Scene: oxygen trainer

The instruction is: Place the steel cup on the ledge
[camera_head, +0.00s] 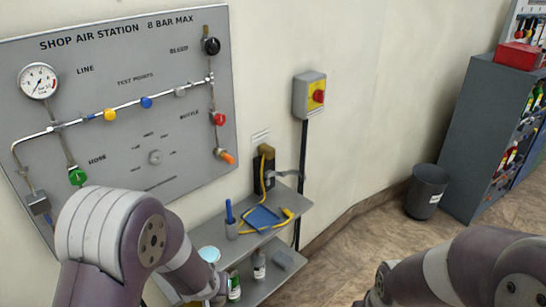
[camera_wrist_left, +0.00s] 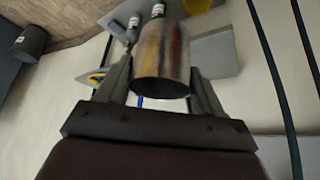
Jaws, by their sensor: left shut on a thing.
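The steel cup (camera_wrist_left: 162,60) is a shiny metal cylinder. In the left wrist view it sits between the two fingers of my left gripper (camera_wrist_left: 161,78), which is shut on it. In the head view my left forearm reaches down towards the shelves, and I cannot make out the cup there. The ledge is probably the grey upper shelf (camera_head: 285,224) on the wall below the air panel. A blue cloth (camera_head: 262,218), a yellow cord and a small holder with a blue pen (camera_head: 231,227) lie on it. My right gripper is out of view.
A lower shelf (camera_head: 268,283) carries small bottles (camera_head: 259,265) and a grey block. A pale blue-topped container (camera_head: 209,254) shows beside my left arm. The air panel (camera_head: 120,90) and a red-knob switch (camera_head: 318,97) are on the wall. A bin (camera_head: 426,193) stands right.

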